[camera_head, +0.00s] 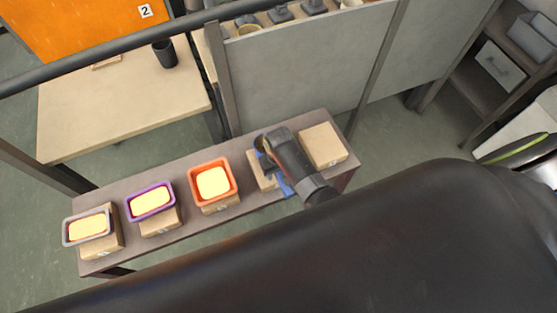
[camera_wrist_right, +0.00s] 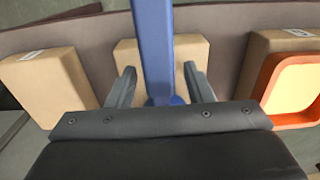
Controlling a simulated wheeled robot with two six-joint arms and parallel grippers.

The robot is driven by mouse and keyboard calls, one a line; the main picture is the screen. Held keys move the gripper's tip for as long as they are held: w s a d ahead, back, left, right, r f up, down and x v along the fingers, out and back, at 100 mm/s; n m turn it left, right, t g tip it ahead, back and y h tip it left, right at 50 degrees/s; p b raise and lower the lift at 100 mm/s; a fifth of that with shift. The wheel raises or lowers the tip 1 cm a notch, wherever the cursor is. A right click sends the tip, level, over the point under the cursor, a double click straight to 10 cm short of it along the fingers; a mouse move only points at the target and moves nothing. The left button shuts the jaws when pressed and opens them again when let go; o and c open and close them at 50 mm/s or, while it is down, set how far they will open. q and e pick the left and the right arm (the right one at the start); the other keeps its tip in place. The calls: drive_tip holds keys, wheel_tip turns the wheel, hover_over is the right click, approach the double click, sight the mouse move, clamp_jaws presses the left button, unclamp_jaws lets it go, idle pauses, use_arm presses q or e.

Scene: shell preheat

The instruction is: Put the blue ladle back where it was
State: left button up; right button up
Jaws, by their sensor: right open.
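The blue ladle (camera_head: 285,188) is at the fourth cardboard block (camera_head: 259,178) from the left on the long dark bench, mostly hidden by my right arm in the head view. In the right wrist view its straight blue handle (camera_wrist_right: 153,45) runs from the top edge down between the fingers. My right gripper (camera_head: 268,160) is open, one finger on each side of the handle, with visible gaps. It also shows in the right wrist view (camera_wrist_right: 159,84). I cannot tell whether the ladle rests on the block. My left gripper is not in view.
On the bench (camera_head: 235,146), grey (camera_head: 86,229), purple (camera_head: 150,202) and orange (camera_head: 212,182) trays with glowing contents sit on blocks. A bare block (camera_head: 322,145) stands at the right end. A grey panel (camera_head: 300,75) rises behind; a wooden table (camera_head: 120,100) is at back left.

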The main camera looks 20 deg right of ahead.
wheel_tip(320, 180, up, 11)
drive_tip(key=shift+s+f+p, duration=0.1)
drive_tip(key=shift+p, duration=0.6)
